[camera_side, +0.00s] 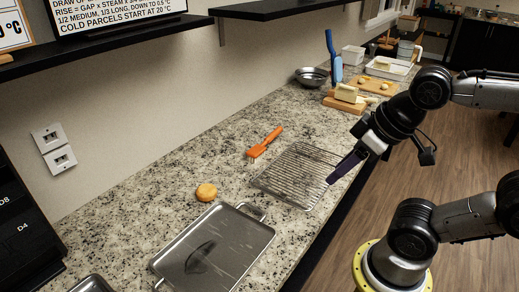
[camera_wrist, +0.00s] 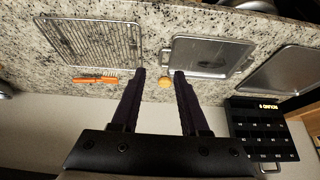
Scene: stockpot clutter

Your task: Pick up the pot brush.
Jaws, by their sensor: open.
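The pot brush (camera_side: 265,143) has an orange handle and pale bristles. It lies on the speckled counter behind the wire rack, near the wall, with nothing on top of it. It also shows in the wrist view (camera_wrist: 95,79), to the left of my fingers. My gripper (camera_side: 331,181) is near the front right edge of the rack in the side view, apart from the brush. In the wrist view its two dark fingers (camera_wrist: 160,73) are spread with nothing held between them.
A wire rack (camera_side: 302,172) lies in front of the brush. A metal tray or lid (camera_side: 213,250) and an orange-brown round item (camera_side: 206,192) are nearer the camera. A metal bowl (camera_side: 311,77) and a board with a pale block (camera_side: 346,93) stand farther back. Shelves hang above.

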